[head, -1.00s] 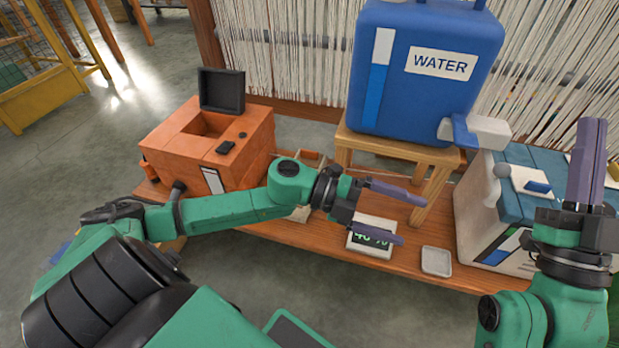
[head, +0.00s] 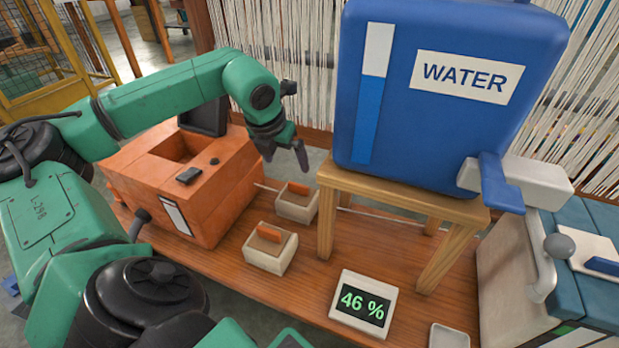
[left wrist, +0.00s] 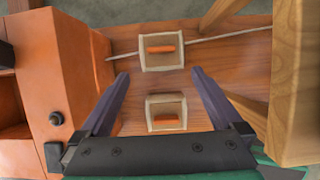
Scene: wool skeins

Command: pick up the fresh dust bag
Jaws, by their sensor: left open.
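The back one (head: 297,203) is beside a thin cord, and the front one (head: 270,248) is nearer me. In the left wrist view the back one (left wrist: 162,46) lies just beyond the fingertips and the front one (left wrist: 166,113) between the fingers. My left gripper (head: 284,158) is open and empty, pointing down above them; it also shows in the left wrist view (left wrist: 160,76). My right gripper is out of view.
An orange machine (head: 215,205) with an open lid stands left of the pieces. A wooden stand (head: 400,200) with a blue water tank (head: 455,115) is close on the right. A 46 % display (head: 362,303) and small tray (head: 449,337) are in front.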

